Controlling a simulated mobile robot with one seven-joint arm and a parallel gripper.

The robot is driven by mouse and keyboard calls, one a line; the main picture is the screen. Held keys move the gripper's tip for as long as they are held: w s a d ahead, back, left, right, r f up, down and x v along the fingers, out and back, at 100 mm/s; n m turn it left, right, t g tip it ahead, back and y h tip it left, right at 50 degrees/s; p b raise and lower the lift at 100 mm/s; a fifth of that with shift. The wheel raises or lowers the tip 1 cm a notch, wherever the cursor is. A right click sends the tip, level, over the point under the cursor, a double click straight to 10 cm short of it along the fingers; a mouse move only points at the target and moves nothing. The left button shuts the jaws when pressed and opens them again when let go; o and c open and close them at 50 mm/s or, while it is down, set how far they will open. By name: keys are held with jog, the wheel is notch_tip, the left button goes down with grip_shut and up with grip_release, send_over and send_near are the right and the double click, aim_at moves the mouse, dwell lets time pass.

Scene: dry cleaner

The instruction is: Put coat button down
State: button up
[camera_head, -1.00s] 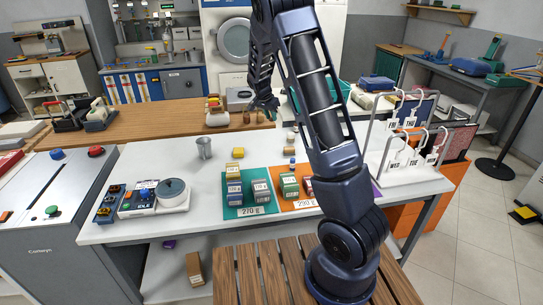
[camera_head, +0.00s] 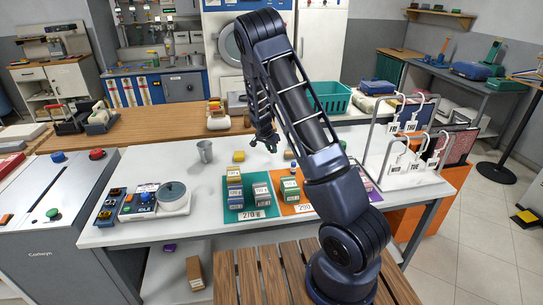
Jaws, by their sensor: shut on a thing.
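My gripper (camera_head: 266,146) is over the back part of the white table (camera_head: 220,172), behind the green and orange mats. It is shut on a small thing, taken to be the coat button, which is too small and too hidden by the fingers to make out. I cannot tell how far the fingertips are above the table. A yellow block (camera_head: 239,156) lies to the left of the gripper, apart from it.
A grey cup (camera_head: 205,151) stands left of the yellow block. Labelled blocks stand on the green mat (camera_head: 230,204) and orange mat (camera_head: 283,209). My arm hides part of the table.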

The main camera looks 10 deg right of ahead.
aim_at(273, 159)
jog(key=shift+f, duration=1.95)
jog(key=shift+f, duration=0.15)
jog(key=o, duration=1)
jog(key=shift+c, duration=0.2)
